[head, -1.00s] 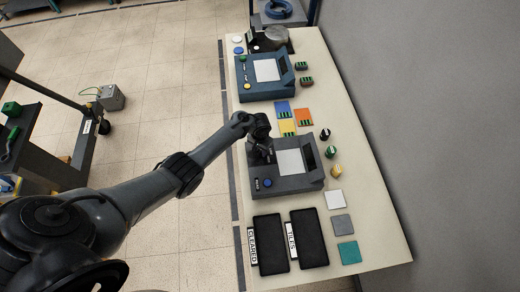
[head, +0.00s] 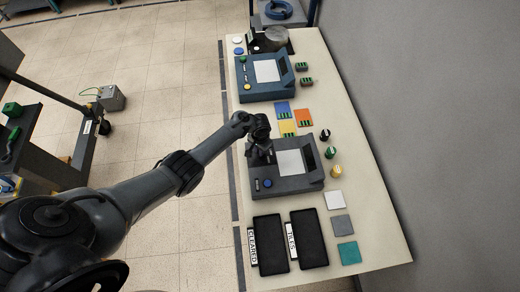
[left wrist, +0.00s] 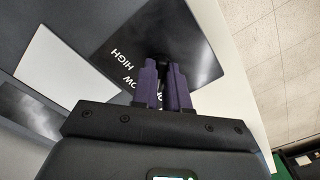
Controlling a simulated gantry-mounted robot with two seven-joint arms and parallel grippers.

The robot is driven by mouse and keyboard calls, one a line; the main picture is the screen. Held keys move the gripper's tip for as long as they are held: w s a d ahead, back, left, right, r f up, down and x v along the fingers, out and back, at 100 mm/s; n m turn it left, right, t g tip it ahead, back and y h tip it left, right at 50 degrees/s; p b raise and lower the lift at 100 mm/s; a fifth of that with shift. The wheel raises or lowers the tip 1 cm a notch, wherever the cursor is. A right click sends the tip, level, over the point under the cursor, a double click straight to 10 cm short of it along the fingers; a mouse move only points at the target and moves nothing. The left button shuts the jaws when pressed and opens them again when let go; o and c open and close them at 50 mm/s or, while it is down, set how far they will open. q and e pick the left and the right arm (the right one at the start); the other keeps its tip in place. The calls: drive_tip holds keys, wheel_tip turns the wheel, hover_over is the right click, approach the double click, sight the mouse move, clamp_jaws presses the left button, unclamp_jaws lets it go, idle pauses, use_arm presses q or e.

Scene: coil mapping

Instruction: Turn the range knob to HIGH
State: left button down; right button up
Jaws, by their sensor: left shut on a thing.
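The grey device (head: 286,183) stands on the bench with a white panel on top and a blue button at its near left. My left gripper (head: 262,158) is at its far left corner and hides the range knob in the head view. In the left wrist view, the purple fingers of my left gripper (left wrist: 166,78) are shut on a dark knob (left wrist: 160,58), mostly hidden between them. The labels HIGH (left wrist: 124,56) and LOW (left wrist: 124,80) appear upside down on the dark panel beside the fingers. The knob's pointer is not visible. My right gripper is not in view.
A blue device (head: 262,92) stands farther back. Coloured cards (head: 288,127) lie between the devices, with several loose knobs (head: 330,152) to the right. Two black trays (head: 308,238) and square tiles (head: 342,224) lie at the near end.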

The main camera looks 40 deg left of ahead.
use_arm(q)
drive_tip(key=m, duration=0.4)
drive_tip(key=shift+a, duration=0.15)
drive_tip(key=m, duration=0.4)
drive_tip(key=shift+w+a+m, duration=0.1)
drive_tip(key=shift+m, duration=0.3)
drive_tip(key=m+b, duration=0.2)
drive_tip(key=m, duration=0.2)
drive_tip(key=shift+f+m, duration=0.1)
drive_tip(key=shift+m, duration=0.2)
drive_tip(key=m+b, duration=0.1)
drive_tip(key=m, duration=0.3)
drive_tip(key=shift+w+m+b, duration=0.15)
drive_tip(key=shift+m+b, duration=0.25)
drive_tip(key=c, duration=1.1)
unclamp_jaws()
drive_tip(key=shift+c, duration=0.2)
drive_tip(key=shift+r, duration=0.25)
